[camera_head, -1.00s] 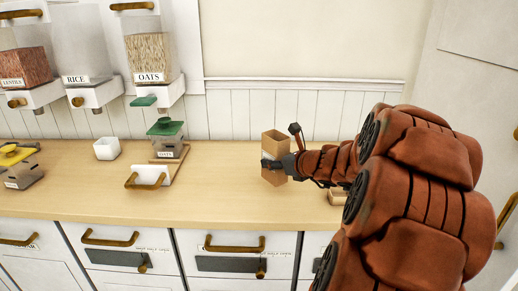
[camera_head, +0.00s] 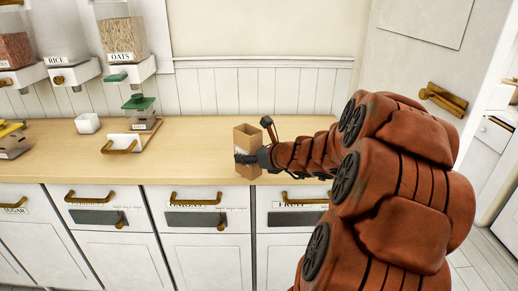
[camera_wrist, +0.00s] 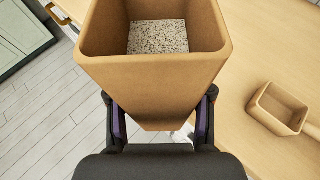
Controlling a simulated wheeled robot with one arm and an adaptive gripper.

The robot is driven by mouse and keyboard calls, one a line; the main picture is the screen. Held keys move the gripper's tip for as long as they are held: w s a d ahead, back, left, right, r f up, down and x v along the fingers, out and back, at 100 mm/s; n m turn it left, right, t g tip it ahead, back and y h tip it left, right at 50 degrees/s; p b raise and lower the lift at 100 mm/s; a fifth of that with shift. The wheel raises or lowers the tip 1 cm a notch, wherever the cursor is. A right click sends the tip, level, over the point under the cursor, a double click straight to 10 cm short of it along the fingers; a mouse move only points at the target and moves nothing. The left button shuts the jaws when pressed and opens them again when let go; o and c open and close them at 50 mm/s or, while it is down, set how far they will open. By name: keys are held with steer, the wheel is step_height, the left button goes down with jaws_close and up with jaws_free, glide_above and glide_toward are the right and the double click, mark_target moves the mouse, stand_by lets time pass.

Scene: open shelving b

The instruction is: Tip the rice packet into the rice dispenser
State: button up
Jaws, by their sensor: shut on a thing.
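The rice packet is a brown open-topped carton (camera_head: 247,137), upright, with its mouth facing up. My gripper (camera_head: 247,158) is shut on it near the front edge of the counter. In the wrist view the packet (camera_wrist: 150,75) sits between both fingers, and pale speckled grains (camera_wrist: 158,37) show inside it. The rice dispenser (camera_head: 62,28) is a clear bin on the wall at the upper left, labelled RICE, with a white base and brass knob. It looks empty, and its top is cut off by the picture edge. My gripper is well to its right and lower.
The oats dispenser (camera_head: 120,40) hangs right of the rice one, and a lentil-filled bin (camera_head: 15,48) left. A white cup (camera_head: 87,123) and green-lidded container (camera_head: 139,112) stand on the wooden counter (camera_head: 200,135). Another open brown box (camera_wrist: 278,108) shows right of the packet.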

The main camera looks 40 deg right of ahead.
steer(key=shift+s+f, duration=0.25)
steer(key=w+a+f+n+g+y, duration=0.1)
steer(key=w+a+f+n+y, duration=0.2)
steer(key=a+f, duration=0.3)
steer(key=w+a+f+n+g+y, duration=0.2)
steer(key=w+a+f+n+y, duration=0.2)
steer(key=a, duration=0.9)
steer(key=w+a+f+n+g+y, duration=0.2)
steer(key=w+a+f+n+y, duration=0.1)
steer(key=a+f, duration=0.6)
steer(key=shift+w+a+f+y, duration=0.3)
steer(key=shift+w+a+f, duration=0.05)
steer(key=shift+w+a, duration=0.2)
